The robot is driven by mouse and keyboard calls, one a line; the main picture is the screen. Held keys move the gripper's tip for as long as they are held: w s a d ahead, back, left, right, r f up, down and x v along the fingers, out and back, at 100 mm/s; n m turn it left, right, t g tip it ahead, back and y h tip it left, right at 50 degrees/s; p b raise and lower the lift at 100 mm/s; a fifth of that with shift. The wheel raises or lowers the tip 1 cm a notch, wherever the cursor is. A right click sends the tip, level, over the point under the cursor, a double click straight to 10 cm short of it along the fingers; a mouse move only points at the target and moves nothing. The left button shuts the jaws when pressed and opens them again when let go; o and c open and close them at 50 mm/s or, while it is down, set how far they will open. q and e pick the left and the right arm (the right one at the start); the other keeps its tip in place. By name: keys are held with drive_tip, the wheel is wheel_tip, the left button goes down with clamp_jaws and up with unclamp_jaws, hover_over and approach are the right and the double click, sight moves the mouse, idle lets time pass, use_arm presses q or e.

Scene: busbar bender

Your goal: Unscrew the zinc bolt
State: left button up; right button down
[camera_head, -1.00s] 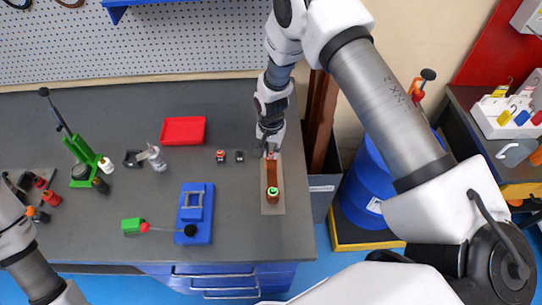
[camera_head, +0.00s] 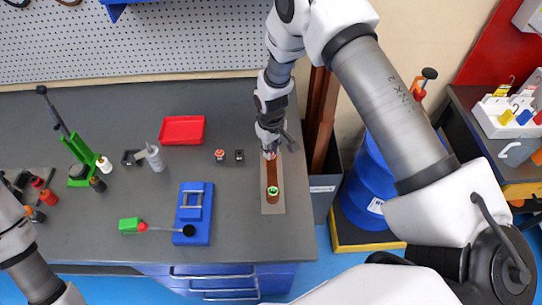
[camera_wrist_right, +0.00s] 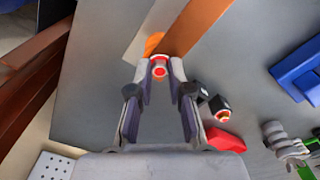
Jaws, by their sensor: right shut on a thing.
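My right gripper (camera_head: 270,154) points down at the far end of a copper bar (camera_head: 272,175) on a pale plate (camera_head: 279,208). In the right wrist view, the fingers (camera_wrist_right: 160,74) are shut on a small round red-ringed piece, which looks like the zinc bolt (camera_wrist_right: 160,69). In the head view the gripper hides most of it. I cannot tell how far its thread is out. A green-ringed round fitting (camera_head: 272,194) sits at the bar's near end. My left arm shows at the left edge; its fingers are out of frame.
Two small dark blocks, one red-topped (camera_head: 220,155) and one plain (camera_head: 239,155), stand left of the plate. A red tray (camera_head: 182,130), blue fixture (camera_head: 193,214), green-handled tool (camera_head: 130,225) and green press (camera_head: 80,150) are further left. The bench's right edge is close to the plate.

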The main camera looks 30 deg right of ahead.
drive_tip(key=n, duration=0.4)
drive_tip(key=shift+n, duration=0.8)
drive_tip(key=n+b, duration=0.1)
drive_tip(key=n, duration=0.2)
drive_tip(key=shift+n, duration=1.4)
